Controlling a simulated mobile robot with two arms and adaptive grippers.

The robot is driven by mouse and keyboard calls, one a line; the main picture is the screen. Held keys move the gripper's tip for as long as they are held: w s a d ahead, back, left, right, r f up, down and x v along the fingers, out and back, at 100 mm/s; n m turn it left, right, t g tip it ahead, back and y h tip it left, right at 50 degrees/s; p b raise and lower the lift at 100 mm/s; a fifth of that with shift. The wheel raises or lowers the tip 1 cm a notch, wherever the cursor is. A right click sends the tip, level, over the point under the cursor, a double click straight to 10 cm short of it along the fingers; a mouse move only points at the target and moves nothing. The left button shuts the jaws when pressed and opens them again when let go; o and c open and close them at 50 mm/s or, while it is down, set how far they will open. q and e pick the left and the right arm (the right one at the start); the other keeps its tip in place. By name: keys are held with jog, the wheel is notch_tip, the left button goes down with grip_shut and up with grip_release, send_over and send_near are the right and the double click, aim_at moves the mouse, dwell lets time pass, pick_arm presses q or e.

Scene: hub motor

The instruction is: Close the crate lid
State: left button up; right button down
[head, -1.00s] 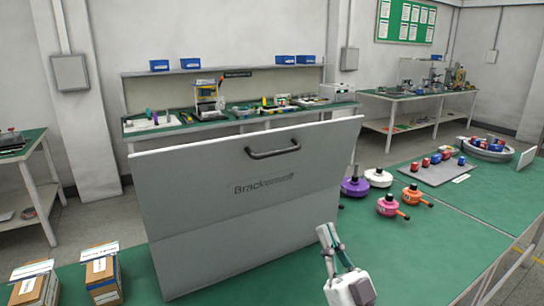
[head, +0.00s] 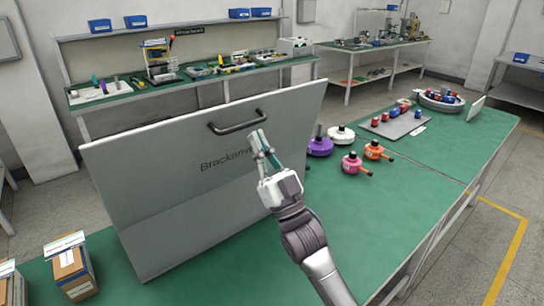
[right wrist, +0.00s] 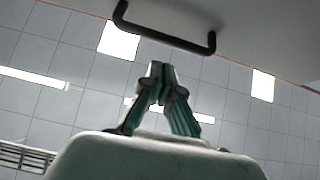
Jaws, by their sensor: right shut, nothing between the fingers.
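The crate lid (head: 150,160) is a large grey panel standing open and steeply tilted on the green table. It has a dark handle (head: 236,128) near its top edge and printed lettering below. My right gripper (head: 258,142) is shut and empty, just below and right of the handle in the picture, over the lid's right part. In the right wrist view the shut fingertips (right wrist: 161,72) point up toward the handle (right wrist: 165,38), with a visible gap, and the lid (right wrist: 270,25) fills the upper right. The crate body cannot be made out. My left gripper is not in view.
Purple (head: 320,146), white (head: 342,134), pink (head: 352,162) and orange (head: 374,150) hub motors stand right of the lid. Cardboard boxes (head: 72,272) stand at the lower left. The green table (head: 400,210) is clear at the front right.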

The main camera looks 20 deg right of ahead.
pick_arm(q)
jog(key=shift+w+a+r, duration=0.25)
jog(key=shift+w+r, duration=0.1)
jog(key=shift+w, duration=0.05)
pick_arm(e)
jog(key=shift+w+a, duration=0.25)
jog(key=shift+w, duration=0.35)
jog(key=shift+w+a, duration=0.2)
jog(key=shift+w, duration=0.35)
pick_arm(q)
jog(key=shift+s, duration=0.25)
